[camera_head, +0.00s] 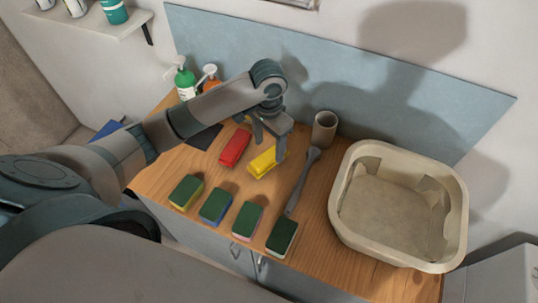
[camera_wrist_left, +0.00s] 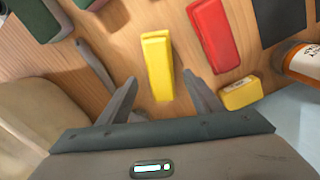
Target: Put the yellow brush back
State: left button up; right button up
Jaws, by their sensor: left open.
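The yellow brush (camera_head: 262,162) lies on the wooden counter, just right of a red brush (camera_head: 235,148). In the left wrist view the yellow brush (camera_wrist_left: 158,65) is a block-like piece, with the red brush (camera_wrist_left: 212,35) to its right. My left gripper (camera_head: 270,145) is above the yellow brush with its fingers pointing down. In the wrist view its open fingers (camera_wrist_left: 160,78) are on either side of the brush's near end, with gaps visible. The gripper hides part of the brush in the head view. My right gripper is not in view.
Several green-topped sponges (camera_head: 215,207) line the front edge. A green bottle (camera_head: 185,82) stands behind. A small yellow block (camera_wrist_left: 241,93) lies near the red brush.

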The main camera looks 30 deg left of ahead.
aim_at(269, 155)
pick_arm(q)
notch_tip(269, 155, up, 6)
jog(key=shift+f+b, duration=0.1)
jog(key=shift+b, duration=0.25)
jog(key=shift+s, duration=0.1)
dwell(0.5)
